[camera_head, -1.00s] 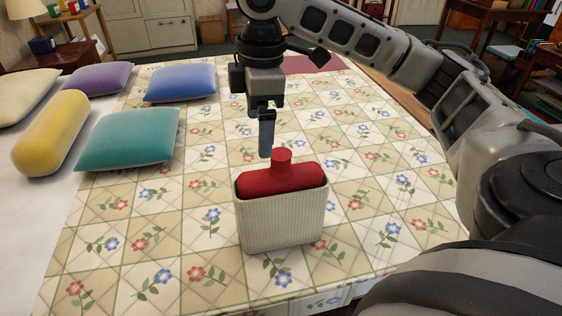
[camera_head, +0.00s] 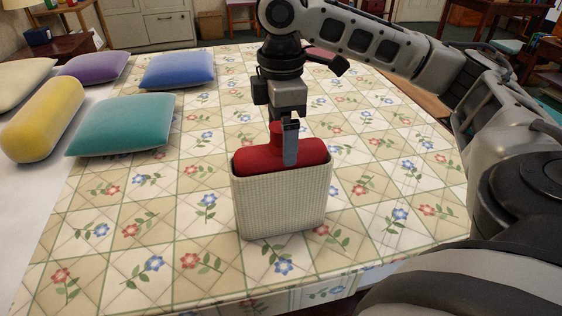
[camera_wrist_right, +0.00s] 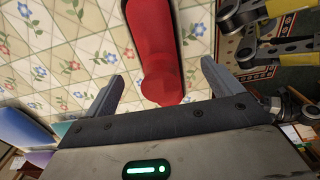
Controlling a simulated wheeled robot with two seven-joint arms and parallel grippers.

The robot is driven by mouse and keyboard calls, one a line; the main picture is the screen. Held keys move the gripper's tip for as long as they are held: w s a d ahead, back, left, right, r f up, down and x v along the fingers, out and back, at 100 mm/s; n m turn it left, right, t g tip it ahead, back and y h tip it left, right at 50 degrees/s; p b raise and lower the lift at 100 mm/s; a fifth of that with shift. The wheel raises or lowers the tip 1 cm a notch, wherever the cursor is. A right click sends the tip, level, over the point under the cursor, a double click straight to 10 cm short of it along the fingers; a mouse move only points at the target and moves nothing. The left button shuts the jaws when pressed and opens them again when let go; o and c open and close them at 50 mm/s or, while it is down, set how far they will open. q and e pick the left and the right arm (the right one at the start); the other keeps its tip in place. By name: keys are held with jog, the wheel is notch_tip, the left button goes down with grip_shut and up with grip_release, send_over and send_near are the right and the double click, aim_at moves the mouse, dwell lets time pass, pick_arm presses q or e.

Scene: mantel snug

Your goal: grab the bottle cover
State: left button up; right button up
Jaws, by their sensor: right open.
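The bottle cover (camera_head: 280,207) is a cream, ribbed, pocket-like cover standing upright on the patterned bedspread. A red hot water bottle (camera_head: 252,160) sits inside it, with its shoulders and neck above the rim. My right gripper (camera_head: 290,150) is open and points down at the bottle's neck; in the head view one finger overlaps the neck's right side and shoulder. In the right wrist view the red bottle (camera_wrist_right: 152,35) lies between the two spread fingers of my right gripper (camera_wrist_right: 162,72), apart from both. The cover's lower part is hidden there. My left gripper is not in view.
Several cushions lie at the left: a teal one (camera_head: 122,125), a blue one (camera_head: 178,70), a purple one (camera_head: 93,66) and a yellow bolster (camera_head: 42,120). The bedspread (camera_head: 390,170) is clear around the cover. A wooden bedside table (camera_head: 50,50) stands behind.

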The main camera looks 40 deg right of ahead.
aim_at(281, 150)
notch_tip(281, 150, down, 5)
jog(key=shift+r+b, duration=0.2)
jog(key=shift+b, duration=0.55)
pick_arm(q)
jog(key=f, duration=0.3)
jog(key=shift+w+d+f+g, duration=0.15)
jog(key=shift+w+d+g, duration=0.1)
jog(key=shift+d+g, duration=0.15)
pick_arm(e)
jog(key=c, duration=1.2)
jog(key=shift+c, duration=0.8)
jog(key=shift+r, duration=0.1)
